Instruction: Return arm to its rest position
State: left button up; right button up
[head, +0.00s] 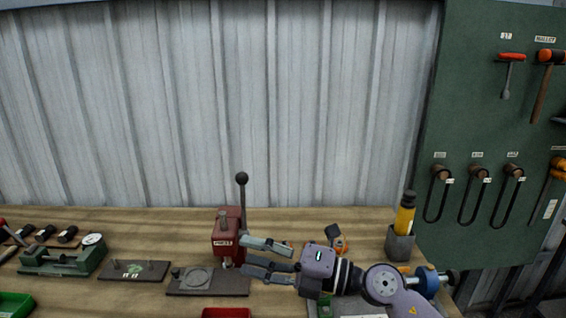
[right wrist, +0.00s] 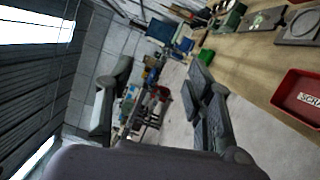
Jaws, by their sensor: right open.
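My right gripper (head: 262,256) reaches in from the lower right of the head view, over the workbench. Its two grey fingers are apart and point left, with nothing between them. The fingertips appear in front of the red hand press (head: 228,236) and its base; whether they touch it cannot be told. In the right wrist view the open fingers (right wrist: 205,105) appear beside the bench edge, with the floor behind them.
The wooden bench (head: 130,218) carries a green fixture (head: 62,258), a plate with pins (head: 134,270), a red tray (right wrist: 300,98) and a yellow-handled tool in a grey holder (head: 399,245). A green tool board (head: 480,120) stands at right. The bench's back left strip is clear.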

jog(key=w+d+m+t+h, duration=0.3)
jog(key=d+m+t+h, duration=0.6)
jog(key=d+m+t, duration=0.85)
jog(key=s+d+f+m+g+h, duration=0.2)
jog(key=d+f+m+g+h, duration=0.1)
jog(key=f+m+h, duration=0.3)
jog(key=s+d+f+m+g+h, duration=0.2)
jog(key=d+f+m+g+h, duration=0.1)
jog(key=f+m, duration=0.45)
jog(key=s+d+f+m+g, duration=0.1)
jog(key=s+f+g, duration=0.5)
jog(key=s+f, duration=0.5)
jog(key=s+d+f+m+g, duration=0.1)
jog(key=s+f+g, duration=0.6)
jog(key=s, duration=0.8)
notch_tip(320, 180, down, 24)
jog(key=f+g, duration=0.1)
jog(key=s+d+f+g, duration=0.1)
jog(key=s+d+f, duration=0.2)
jog(key=s+f, duration=1.4)
jog(key=shift+d, duration=0.15)
jog(key=shift+s, duration=0.3)
jog(key=shift+c, duration=0.4)
